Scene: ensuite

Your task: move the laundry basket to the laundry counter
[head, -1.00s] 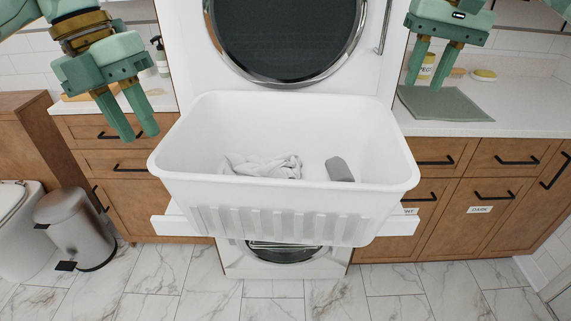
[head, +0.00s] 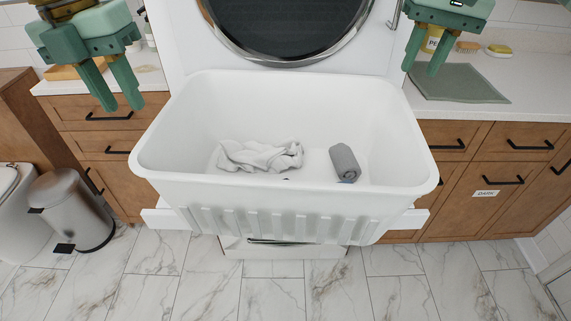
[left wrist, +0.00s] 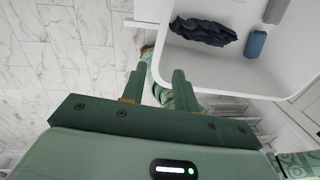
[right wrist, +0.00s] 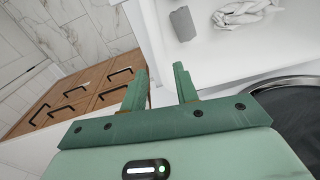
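The white laundry basket (head: 285,205) sits upright on a white pull-out ledge (head: 160,218) in front of the round-door machine. A crumpled pale cloth (head: 258,155) and a rolled grey cloth (head: 345,162) lie inside it. The basket also shows in the left wrist view (left wrist: 215,68) and right wrist view (right wrist: 215,55). My left gripper (head: 118,95) is open and empty, above and left of the basket's left rim. My right gripper (head: 422,65) is open and empty, above and beyond its right rim. A pale counter (head: 535,90) stands right, another (head: 60,86) left; I cannot tell which is the laundry counter.
A grey-green mat (head: 458,83) lies on the right counter, with a bottle (head: 433,40), a brush (head: 468,47) and a yellow sponge (head: 499,51) behind it. A metal pedal bin (head: 75,212) stands at left. The marble floor in front is clear.

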